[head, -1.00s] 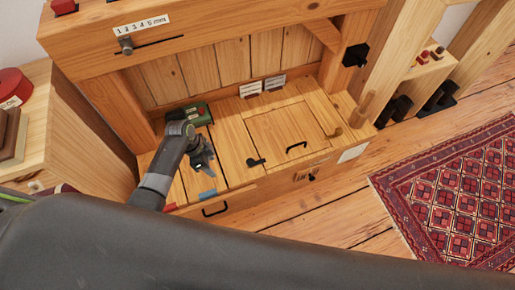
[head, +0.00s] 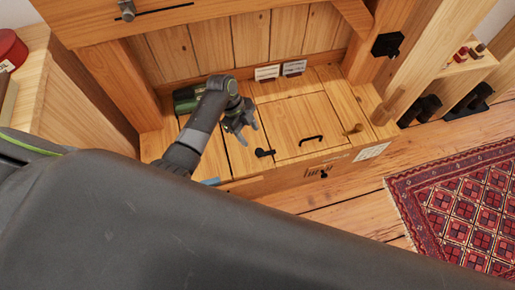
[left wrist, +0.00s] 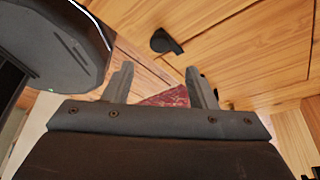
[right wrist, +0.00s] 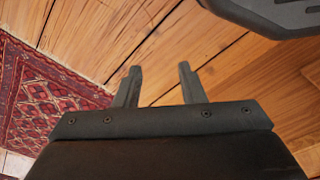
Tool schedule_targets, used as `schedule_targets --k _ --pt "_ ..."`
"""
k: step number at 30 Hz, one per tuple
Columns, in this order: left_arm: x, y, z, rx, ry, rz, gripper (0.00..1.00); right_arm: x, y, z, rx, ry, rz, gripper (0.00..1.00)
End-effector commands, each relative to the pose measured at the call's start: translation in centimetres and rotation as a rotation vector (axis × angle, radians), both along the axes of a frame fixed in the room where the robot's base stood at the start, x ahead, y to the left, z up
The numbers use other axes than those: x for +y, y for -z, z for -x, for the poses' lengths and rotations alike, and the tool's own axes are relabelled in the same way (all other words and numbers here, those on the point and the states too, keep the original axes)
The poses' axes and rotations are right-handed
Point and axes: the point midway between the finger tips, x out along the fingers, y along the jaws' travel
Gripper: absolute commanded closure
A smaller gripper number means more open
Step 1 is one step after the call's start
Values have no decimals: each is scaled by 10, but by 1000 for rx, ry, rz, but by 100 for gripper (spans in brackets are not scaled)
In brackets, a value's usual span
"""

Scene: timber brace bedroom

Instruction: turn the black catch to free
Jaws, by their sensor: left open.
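The black catch (head: 265,153) is a small dark lever on the wooden bench top, at the left edge of a square lid (head: 300,118). It also shows in the left wrist view (left wrist: 164,42), above the fingertips, with a rounded end and a short arm. My left gripper (head: 248,134) is open and empty, just up and left of the catch in the head view, apparently not touching it. My right gripper (right wrist: 159,69) is open and empty over the floor in the right wrist view. It is out of the head view.
A black handle (head: 311,139) is on the lid, and a wooden peg (head: 353,129) stands to its right. A green object (head: 187,98) lies behind my left arm. White cards (head: 267,72) stand at the back. A red patterned rug (head: 465,205) covers floor at right.

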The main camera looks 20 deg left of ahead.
Motion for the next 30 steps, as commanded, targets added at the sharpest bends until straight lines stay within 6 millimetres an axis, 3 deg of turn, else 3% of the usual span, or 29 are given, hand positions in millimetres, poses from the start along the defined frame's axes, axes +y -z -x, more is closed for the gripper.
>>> schedule_targets --k 12,16,30 --pt "-23 59 5 1 -1 1 48 10 -43 -6 -16 8 -33 64" --pt "-30 75 6 1 -1 1 48 12 -48 -9 -41 8 -42 64" --pt "-34 83 7 0 0 -1 51 13 -54 -12 -62 7 -51 64"
